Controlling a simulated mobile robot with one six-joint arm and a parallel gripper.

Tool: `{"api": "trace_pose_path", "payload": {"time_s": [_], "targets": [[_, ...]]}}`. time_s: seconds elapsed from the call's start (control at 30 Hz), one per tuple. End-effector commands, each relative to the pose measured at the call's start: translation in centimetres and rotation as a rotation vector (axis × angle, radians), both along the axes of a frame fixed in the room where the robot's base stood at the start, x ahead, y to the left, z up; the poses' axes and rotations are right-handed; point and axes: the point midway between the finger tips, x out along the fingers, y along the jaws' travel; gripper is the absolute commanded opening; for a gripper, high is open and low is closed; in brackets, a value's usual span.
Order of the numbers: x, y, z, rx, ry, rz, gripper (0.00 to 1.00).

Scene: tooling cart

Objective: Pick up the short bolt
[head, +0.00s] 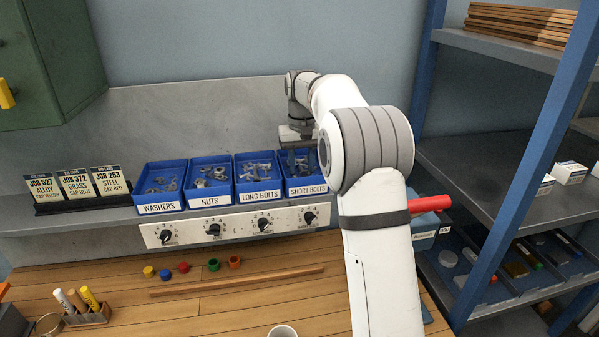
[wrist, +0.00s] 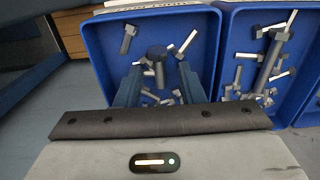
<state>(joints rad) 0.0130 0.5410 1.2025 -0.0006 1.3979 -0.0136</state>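The blue short bolts bin (head: 306,191) is at the right end of the bin row in the head view. It also shows in the wrist view (wrist: 101,45), with several loose grey bolts inside. My gripper (head: 298,150) points down over this bin. In the wrist view my gripper (wrist: 160,72) has its two fingers spread apart, inside the bin's outline. A dark hex-headed short bolt (wrist: 157,53) shows between the fingertips, with a visible gap on each side. Whether the fingertips are level with it I cannot tell. The arm hides part of the bin in the head view.
The long bolts bin (head: 260,194) stands directly beside it and also shows in the wrist view (wrist: 226,55). Nuts (head: 210,197) and washers (head: 160,203) bins continue leftward. A knob panel (head: 190,234) runs below the shelf. Small coloured caps and a wooden strip (head: 237,281) lie on the bench.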

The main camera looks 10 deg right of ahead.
Motion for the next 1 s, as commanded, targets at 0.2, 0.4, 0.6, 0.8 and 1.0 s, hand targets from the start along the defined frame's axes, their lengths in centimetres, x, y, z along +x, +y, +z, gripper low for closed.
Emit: {"api": "trace_pose_path", "payload": {"time_s": [0.2,0.4,0.6,0.8,1.0], "targets": [[0.0,-0.04,0.01,0.0,0.0,-0.001,0.17],[0.0,-0.06,0.02,0.0,0.0,-0.001,0.01],[0.0,-0.07,0.02,0.0,0.0,-0.001,0.0],[0.0,-0.09,0.03,0.0,0.0,-0.001,0.0],[0.0,-0.1,0.05,0.0,0.0,-0.001,0.0]]}}
